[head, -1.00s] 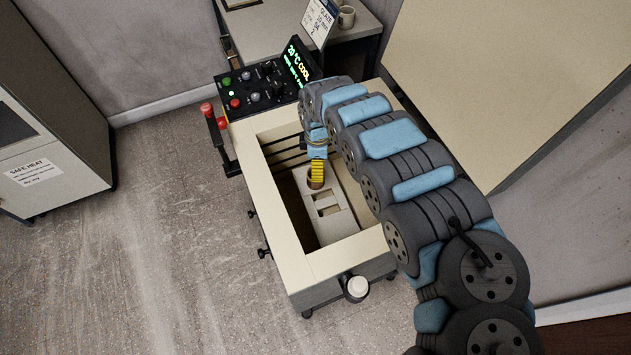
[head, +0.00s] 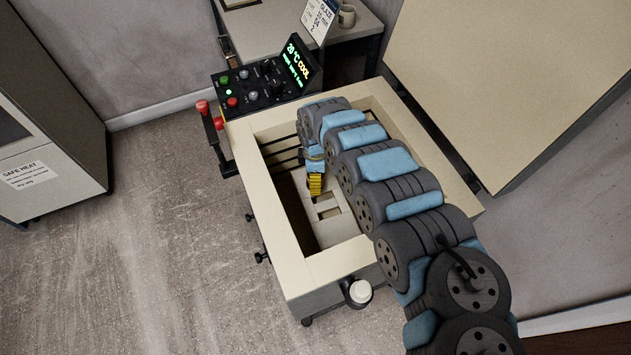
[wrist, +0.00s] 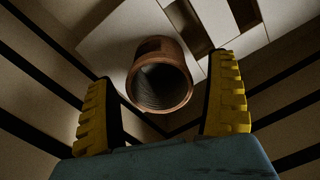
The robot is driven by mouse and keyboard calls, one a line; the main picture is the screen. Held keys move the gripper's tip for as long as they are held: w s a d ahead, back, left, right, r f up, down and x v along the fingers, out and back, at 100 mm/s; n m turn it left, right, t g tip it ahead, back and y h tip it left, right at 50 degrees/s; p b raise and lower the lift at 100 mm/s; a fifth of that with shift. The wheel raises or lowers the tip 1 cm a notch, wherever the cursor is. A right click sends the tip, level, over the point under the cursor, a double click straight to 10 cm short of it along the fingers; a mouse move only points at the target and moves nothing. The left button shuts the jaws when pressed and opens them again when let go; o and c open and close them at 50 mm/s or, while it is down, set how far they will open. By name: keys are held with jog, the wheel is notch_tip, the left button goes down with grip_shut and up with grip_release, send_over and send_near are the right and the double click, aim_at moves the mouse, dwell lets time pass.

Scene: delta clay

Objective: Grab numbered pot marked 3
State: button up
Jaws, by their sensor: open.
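A brown clay pot (wrist: 160,78) stands on a pale slotted shelf (wrist: 125,40) inside the open kiln (head: 335,262). Its round open mouth faces the wrist camera. A dark patch shows on its side, but I cannot read any number. My gripper (wrist: 163,88) is open, with one yellow finger on each side of the pot and visible gaps between. In the head view my gripper (head: 315,184) reaches down inside the kiln and mostly hides the pot.
Pale walls with dark grooves surround the gripper closely. The shelf has rectangular slots beside the pot. A control panel (head: 258,88) reading 20 °C COOL stands at the kiln's back edge. The raised lid (head: 510,80) is at the right.

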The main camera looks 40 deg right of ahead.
jog(key=c, duration=1.3)
